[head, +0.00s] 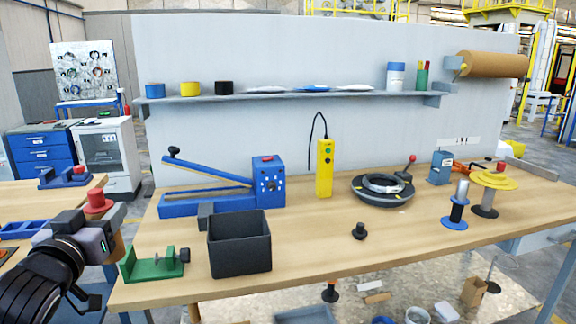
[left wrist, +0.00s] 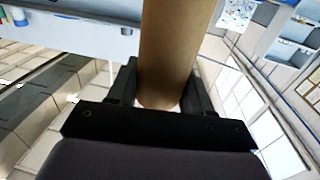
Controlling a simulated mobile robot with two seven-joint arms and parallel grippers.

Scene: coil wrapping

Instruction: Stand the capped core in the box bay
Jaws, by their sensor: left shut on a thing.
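My left gripper (head: 116,220) is at the left, between the side table and the main bench. It is shut on a brown cardboard core (head: 117,247), which has a red cap on top (head: 98,199). In the left wrist view the brown core (left wrist: 168,50) stands between the two black fingers; its cap is not clear there. The core is held roughly upright, apart from the boxes. An open black box (head: 240,246) sits on the bench to the right of the gripper. A blue tray (head: 22,228) lies on the side table. I cannot tell which holds the bay. My right gripper is not in view.
A green fixture (head: 152,263) stands at the bench's left front, beside the black box. Behind are a blue lever machine (head: 225,188) and a yellow control box (head: 325,168). A black ring stack (head: 383,188) and spools stand right. The bench's front middle is mostly clear.

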